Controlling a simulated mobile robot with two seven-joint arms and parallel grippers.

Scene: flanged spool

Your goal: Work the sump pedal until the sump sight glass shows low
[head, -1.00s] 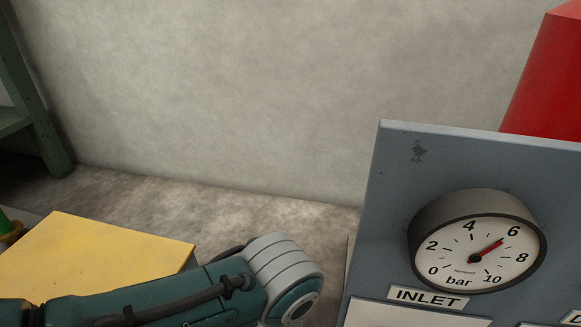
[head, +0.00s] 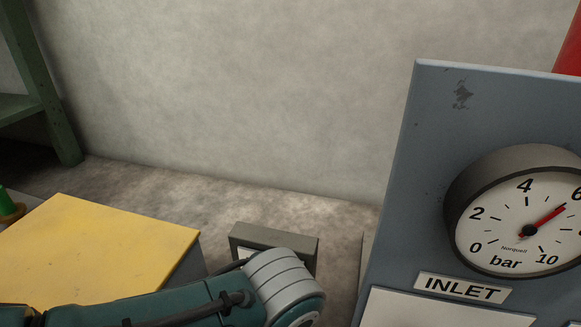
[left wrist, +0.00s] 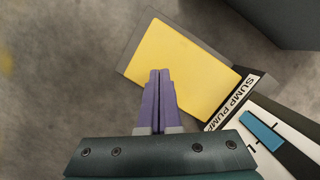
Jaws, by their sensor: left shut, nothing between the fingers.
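In the left wrist view a flat yellow pedal plate (left wrist: 185,68) lies on a grey base, beside a label reading SUMP PUMP (left wrist: 232,100). Next to the label is a white scale with a blue bar (left wrist: 262,131) and black tick marks, seen at a slant and cut by the frame edge. I cannot read its level words. My left gripper (left wrist: 160,72) is shut and empty, its purple fingertips over the yellow plate. I cannot tell whether they touch it. In the head view only my left arm shows; its gripper is hidden. My right gripper is out of view.
In the head view a grey panel (head: 428,150) with an INLET gauge (head: 520,212) stands at the right. A yellow-topped box (head: 90,250) is at the left, and a grey box (head: 275,240) stands behind my arm. A green frame (head: 40,90) stands at the far left.

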